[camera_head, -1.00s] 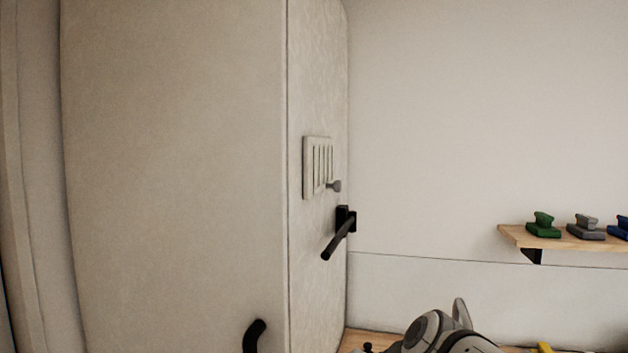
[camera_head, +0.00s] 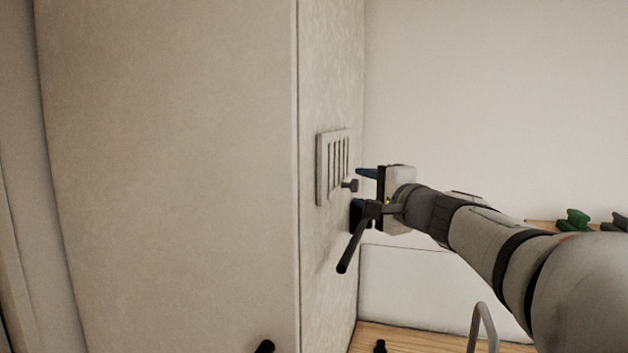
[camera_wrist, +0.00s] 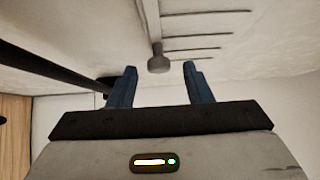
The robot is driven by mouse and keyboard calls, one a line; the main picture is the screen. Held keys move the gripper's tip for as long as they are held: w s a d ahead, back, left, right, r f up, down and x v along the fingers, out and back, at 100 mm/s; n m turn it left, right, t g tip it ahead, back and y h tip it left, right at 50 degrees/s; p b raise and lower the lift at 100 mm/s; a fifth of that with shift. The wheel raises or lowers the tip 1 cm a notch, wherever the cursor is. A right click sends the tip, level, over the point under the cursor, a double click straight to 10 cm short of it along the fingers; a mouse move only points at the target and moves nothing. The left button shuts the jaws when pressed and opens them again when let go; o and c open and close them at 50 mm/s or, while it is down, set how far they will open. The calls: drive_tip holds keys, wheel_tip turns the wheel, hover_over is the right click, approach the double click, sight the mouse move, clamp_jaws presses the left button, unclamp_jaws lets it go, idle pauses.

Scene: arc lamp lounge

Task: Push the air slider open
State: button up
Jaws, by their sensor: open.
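The air slider is a pale slotted vent plate (camera_head: 333,165) on the side face of the large pale cabinet, with a small grey knob (camera_head: 350,185) at its lower right. In the wrist view the knob (camera_wrist: 158,62) stands out from the plate (camera_wrist: 192,40), whose dark slots run off to its right. My gripper (camera_wrist: 160,75) is open, with one blue finger on each side of the knob in that view. In the head view my gripper (camera_head: 364,188) is just right of the knob. I cannot tell whether the fingers touch it.
A black lever handle (camera_head: 352,245) sticks out just below the vent, close to my gripper. A wooden shelf (camera_head: 540,225) with a green object (camera_head: 573,220) is on the wall at the right, partly behind my arm. Plain wall fills the upper right.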

sight(358, 187)
drive_tip(key=shift+p+x, duration=0.4)
drive_tip(key=shift+x, duration=1.6)
drive_tip(key=shift+f, duration=0.1)
clamp_jaws()
